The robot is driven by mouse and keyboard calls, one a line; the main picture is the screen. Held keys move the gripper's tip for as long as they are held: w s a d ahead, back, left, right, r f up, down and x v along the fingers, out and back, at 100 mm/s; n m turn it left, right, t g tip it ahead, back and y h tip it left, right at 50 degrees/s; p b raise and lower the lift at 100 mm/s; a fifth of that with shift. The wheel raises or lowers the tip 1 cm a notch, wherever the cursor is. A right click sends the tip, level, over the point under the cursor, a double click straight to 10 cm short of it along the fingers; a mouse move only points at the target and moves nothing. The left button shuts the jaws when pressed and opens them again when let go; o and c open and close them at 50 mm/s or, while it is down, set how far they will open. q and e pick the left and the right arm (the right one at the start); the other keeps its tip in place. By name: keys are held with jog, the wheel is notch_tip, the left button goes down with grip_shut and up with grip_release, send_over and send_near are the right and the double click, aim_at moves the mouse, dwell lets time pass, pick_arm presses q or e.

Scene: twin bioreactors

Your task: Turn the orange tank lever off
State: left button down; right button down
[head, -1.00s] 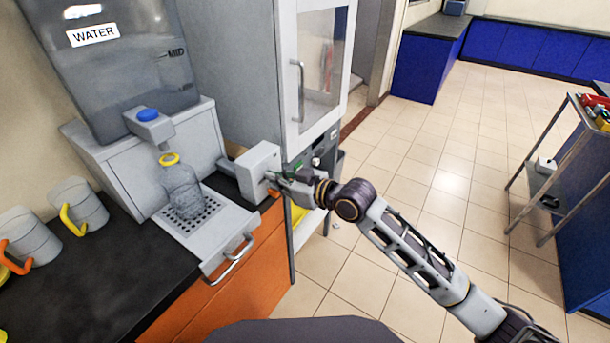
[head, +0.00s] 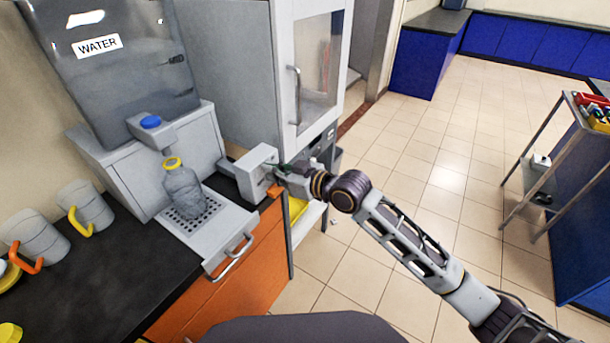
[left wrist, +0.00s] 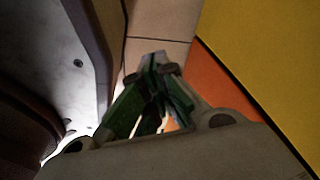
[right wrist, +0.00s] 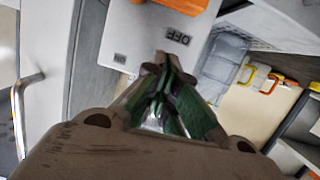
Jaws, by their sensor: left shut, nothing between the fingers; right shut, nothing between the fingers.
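A light grey box (head: 252,170) juts out beside the water dispenser. In the right wrist view its face (right wrist: 138,40) bears a dark OFF label (right wrist: 178,37), upside down, with the orange lever (right wrist: 185,5) at the top edge, cut off by the frame. A small orange piece (head: 274,191) shows under the box in the head view. My right gripper (head: 277,177) is shut and empty right at the box face; its fingertips (right wrist: 164,62) appear just short of the OFF label. Whether they touch the face, I cannot tell. My left gripper (left wrist: 158,65) is shut and empty, outside the head view.
A clear bottle (head: 183,190) stands on the dispenser's drip tray (head: 220,232). Two grey mugs (head: 90,203) stand on the black counter (head: 120,270). A glass-door cabinet (head: 318,70) rises behind the box. Open tiled floor lies right of my right arm.

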jog(key=v, duration=1)
dwell(0.4)
jog(key=shift+w+r, duration=0.1)
jog(key=shift+r, duration=0.05)
dwell(0.4)
